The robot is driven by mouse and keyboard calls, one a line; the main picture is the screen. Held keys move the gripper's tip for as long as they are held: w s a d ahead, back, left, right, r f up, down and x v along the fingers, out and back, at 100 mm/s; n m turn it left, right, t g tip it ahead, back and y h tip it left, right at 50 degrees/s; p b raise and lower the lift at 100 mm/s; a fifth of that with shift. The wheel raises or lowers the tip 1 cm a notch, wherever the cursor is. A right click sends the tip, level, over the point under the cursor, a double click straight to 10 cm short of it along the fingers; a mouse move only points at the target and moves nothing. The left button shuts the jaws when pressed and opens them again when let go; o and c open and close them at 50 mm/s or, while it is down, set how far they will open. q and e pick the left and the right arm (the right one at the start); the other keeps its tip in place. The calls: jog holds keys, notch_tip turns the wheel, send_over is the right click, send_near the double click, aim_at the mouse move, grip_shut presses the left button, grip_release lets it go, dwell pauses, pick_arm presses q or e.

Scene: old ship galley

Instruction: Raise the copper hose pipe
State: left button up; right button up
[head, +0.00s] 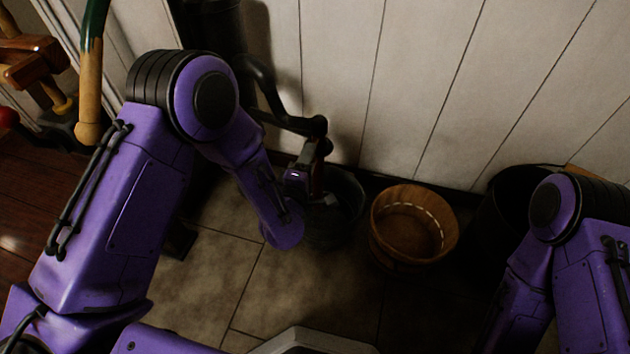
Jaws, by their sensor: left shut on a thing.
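A dark bent pipe (270,95), which seems to be the hose pipe, comes off a dark upright column by the wall. It bends down, runs right to an elbow and then drops. Its copper colour hardly shows in the shade, apart from a reddish-brown tint on the lower part. My left gripper (312,168) is shut on the pipe just below the elbow; its fingertips are dark and hard to make out. My left forearm covers part of the area below the pipe. My right arm shows at the lower right, but its gripper is not in view.
A dark bucket (340,215) stands below the left gripper. A wooden tub (388,238) stands right of it, and a black bin (495,205) is farther right. The plank wall (420,80) is close behind. Tiled floor (215,275) is clear in front.

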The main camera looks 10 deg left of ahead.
pick_arm(q)
notch_tip(320, 180, up, 29)
jog(key=p, duration=2.3)
jog(key=shift+w+r, duration=0.15)
jog(key=o, duration=1.1)
jog(key=shift+o, duration=0.2)
jog(key=s+b, duration=0.1)
jog(key=s, duration=1)
jog(key=shift+s+a+b, duration=0.15)
jog(key=shift+a+b, duration=0.05)
jog(key=shift+b, duration=0.15)
